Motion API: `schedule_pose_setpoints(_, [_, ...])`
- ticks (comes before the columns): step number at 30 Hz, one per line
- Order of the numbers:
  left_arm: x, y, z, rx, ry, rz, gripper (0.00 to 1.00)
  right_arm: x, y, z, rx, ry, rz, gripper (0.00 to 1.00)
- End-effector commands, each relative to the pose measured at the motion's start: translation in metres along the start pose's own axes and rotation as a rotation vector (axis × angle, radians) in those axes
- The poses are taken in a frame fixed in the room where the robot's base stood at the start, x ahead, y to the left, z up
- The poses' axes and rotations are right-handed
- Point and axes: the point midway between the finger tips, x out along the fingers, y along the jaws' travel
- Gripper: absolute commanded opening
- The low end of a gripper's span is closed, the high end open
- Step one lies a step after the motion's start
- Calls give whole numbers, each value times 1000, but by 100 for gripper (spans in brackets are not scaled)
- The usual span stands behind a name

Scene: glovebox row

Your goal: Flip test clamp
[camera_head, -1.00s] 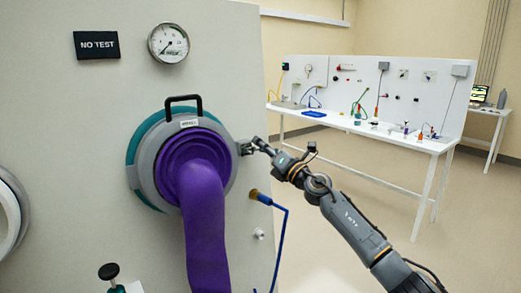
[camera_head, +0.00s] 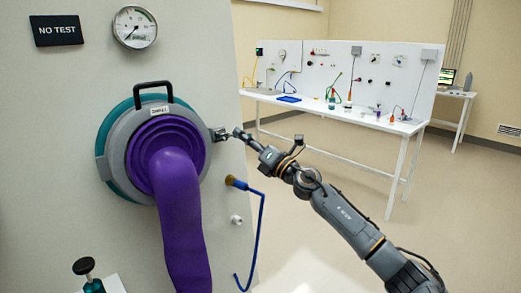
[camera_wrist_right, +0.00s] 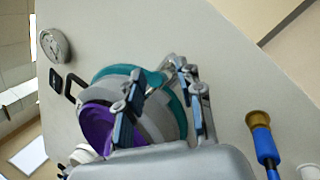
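The test clamp (camera_head: 217,134) is a small grey metal piece on the right edge of the grey port ring (camera_head: 119,150). A purple glove (camera_head: 178,205) hangs out of this port. My right gripper (camera_head: 238,132) is just to the right of the clamp, apparently a little apart from it. In the right wrist view my right gripper (camera_wrist_right: 158,108) has its two blue-padded fingers spread, with nothing held between them. A grey clamp part (camera_wrist_right: 170,64) shows beyond the fingers, at the ring's edge. My left gripper is out of view.
A blue hose (camera_head: 258,220) with a brass end hangs below my right gripper. A white bench (camera_head: 330,112) stands behind. The floor between is clear.

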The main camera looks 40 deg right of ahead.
Motion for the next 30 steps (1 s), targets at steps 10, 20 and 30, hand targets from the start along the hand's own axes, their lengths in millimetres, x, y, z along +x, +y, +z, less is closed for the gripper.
schedule_pose_setpoints(10, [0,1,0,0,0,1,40,-55,0,-2,1,3,0,37])
schedule_pose_setpoints(20, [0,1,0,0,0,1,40,-72,0,0,-2,1,0,37])
schedule_pose_setpoints(30, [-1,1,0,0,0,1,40,-73,9,0,16,9,20,10])
